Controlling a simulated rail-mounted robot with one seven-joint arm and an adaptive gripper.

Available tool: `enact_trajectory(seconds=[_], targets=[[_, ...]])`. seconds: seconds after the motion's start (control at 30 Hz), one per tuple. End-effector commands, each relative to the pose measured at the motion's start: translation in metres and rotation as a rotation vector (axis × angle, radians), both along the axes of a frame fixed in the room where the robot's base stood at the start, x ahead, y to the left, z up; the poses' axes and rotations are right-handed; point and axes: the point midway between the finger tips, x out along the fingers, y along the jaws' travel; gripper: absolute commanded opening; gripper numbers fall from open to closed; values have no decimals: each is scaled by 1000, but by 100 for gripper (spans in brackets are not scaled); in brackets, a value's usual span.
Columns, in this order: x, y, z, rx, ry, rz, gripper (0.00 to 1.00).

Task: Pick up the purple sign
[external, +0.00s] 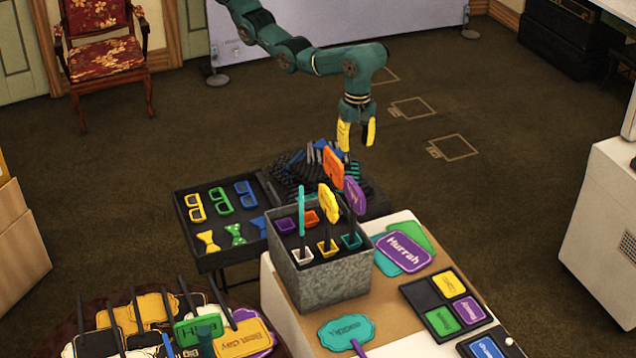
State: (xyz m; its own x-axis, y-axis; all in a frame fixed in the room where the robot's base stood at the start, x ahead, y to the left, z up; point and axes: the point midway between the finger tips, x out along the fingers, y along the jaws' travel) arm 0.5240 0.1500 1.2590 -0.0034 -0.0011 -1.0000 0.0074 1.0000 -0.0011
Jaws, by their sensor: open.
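A purple sign (355,196) on a dark stick stands tilted at the right of a grey speckled box (322,277). An orange sign (333,167) stands just left of and above it in the picture, and a yellow sign (327,202) is to its left. A purple sign reading "Hurrah" (403,250) lies flat on the table right of the box, over green and teal signs. My gripper (356,138) is open and empty, pointing down. In the picture it is above the standing purple sign, apart from it; the exact depth gap is unclear.
A thin teal sign (301,209) stands at the box's left. A black tray (187,232) of glasses and bow ties is left of the box. A black card holder (421,293) is at right. More signs crowd the lower left. Carpet is clear at right.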

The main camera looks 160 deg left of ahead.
Motion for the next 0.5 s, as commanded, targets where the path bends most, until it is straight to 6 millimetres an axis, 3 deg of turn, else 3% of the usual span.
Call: enact_trajectory(seconds=[0.03,0.17,0.3,0.5], targets=[[0,-1,-24,-1,2,-2,45],[0,0,-58,1,-1,-4,45],[1,0,-84,1,-1,-5,45],[2,0,-103,2,-3,-6,45]])
